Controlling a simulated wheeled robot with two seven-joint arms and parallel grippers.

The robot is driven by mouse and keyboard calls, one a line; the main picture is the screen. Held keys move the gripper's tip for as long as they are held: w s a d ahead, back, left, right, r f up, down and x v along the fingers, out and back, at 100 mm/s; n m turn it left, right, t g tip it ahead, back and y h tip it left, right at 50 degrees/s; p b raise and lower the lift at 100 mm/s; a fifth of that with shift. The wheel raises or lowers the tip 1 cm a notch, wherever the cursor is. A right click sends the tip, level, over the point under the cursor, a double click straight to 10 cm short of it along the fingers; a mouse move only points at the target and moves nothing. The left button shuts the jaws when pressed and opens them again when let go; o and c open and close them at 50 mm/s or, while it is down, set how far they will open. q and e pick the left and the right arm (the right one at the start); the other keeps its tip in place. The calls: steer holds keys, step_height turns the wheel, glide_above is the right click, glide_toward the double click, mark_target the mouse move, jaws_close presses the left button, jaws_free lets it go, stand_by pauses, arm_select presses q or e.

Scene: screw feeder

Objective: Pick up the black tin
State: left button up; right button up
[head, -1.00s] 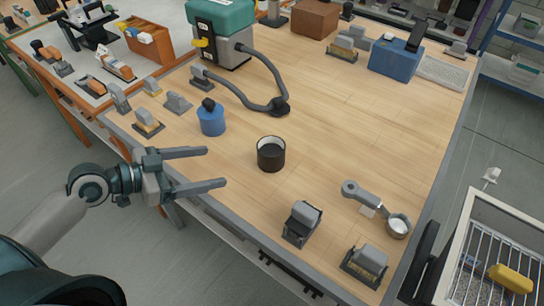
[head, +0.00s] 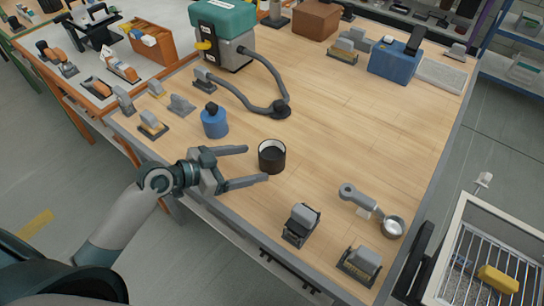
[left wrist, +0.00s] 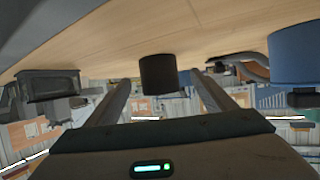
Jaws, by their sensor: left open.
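The black tin (head: 272,158) stands upright on the wooden table, open at the top with a pale inside. My left gripper (head: 257,164) is open, with its two fingers pointing at the tin from the left. The fingertips are close to the tin's near left side, and nothing is between them. In the left wrist view the tin (left wrist: 158,74) shows ahead, between the two spread fingers (left wrist: 160,82) and beyond their tips. My right gripper is not in view.
A blue canister (head: 214,123) stands left of the tin, and a grey hose (head: 262,105) lies behind it. The table's middle right is clear.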

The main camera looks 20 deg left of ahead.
mark_target(261, 162)
arm_select(q)
steer(key=shift+w+d+f, duration=0.15)
steer(key=shift+w+d, duration=0.15)
steer(key=shift+d, duration=0.05)
steer(key=shift+w+d, duration=0.1)
steer(key=shift+w+d+f+p, duration=0.1)
steer(key=shift+w+d+p, duration=0.35)
steer(key=shift+p, duration=0.2)
steer(key=p+x, duration=0.1)
steer(key=x, duration=0.1)
steer(key=shift+w+d+f, duration=0.15)
steer(key=shift+d+f, duration=0.05)
steer(key=shift+d, duration=0.05)
steer(key=shift+w+d+f, duration=0.3)
steer(key=shift+f, duration=0.05)
steer(key=c, duration=1.3)
